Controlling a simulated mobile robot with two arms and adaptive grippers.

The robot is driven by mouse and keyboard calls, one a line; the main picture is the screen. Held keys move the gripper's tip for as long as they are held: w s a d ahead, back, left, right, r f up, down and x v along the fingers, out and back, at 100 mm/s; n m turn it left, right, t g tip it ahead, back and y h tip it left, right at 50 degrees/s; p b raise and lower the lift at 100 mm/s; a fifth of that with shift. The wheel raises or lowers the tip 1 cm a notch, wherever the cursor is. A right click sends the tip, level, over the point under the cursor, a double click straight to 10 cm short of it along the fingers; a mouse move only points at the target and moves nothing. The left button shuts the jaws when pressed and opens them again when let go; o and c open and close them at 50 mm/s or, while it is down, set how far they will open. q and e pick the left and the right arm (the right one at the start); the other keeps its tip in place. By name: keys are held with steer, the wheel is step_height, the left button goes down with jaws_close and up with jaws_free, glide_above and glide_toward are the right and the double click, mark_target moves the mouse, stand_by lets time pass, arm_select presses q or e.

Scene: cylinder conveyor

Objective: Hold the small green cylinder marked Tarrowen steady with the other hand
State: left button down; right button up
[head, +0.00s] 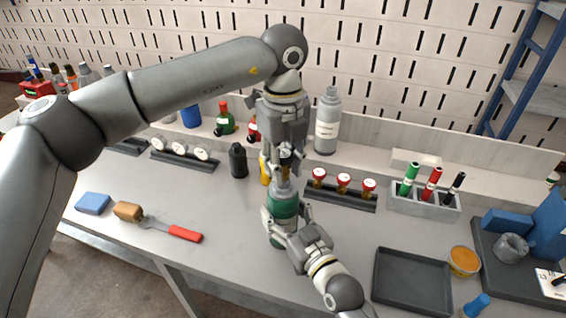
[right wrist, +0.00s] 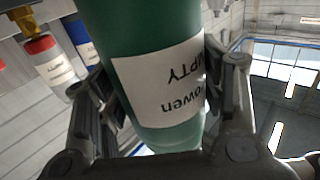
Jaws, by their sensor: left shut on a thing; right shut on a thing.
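The small green cylinder (head: 284,207) stands roughly upright above the grey bench in the middle of the head view. In the right wrist view the green cylinder (right wrist: 150,45) fills the middle, with a white label upside down that reads "EMPTY" and "...owen". My right gripper (head: 283,222) is shut around its body; its fingers (right wrist: 155,105) show on both sides of it. My left gripper (head: 284,165) points down from above and is shut at the cylinder's top end. Its fingers hide most of that end, so the exact grip is unclear.
Behind are a grey bottle (head: 328,122), a black bottle (head: 238,160) and a rack of red gauges (head: 343,182). A marker holder (head: 425,200) and an empty dark tray (head: 411,280) lie right. A red-handled tool (head: 185,233) lies left. The bench's front left is mostly clear.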

arm_select(q)
steer(key=shift+n, duration=0.3)
steer(key=n, duration=0.5)
steer(key=shift+n, duration=0.3)
steer(key=c, duration=1.2)
jaws_free()
steer(key=shift+o, duration=0.2)
steer(key=shift+r, duration=0.1)
steer(key=shift+r, duration=1.1)
steer(key=m, duration=0.4)
steer(key=shift+m, duration=1)
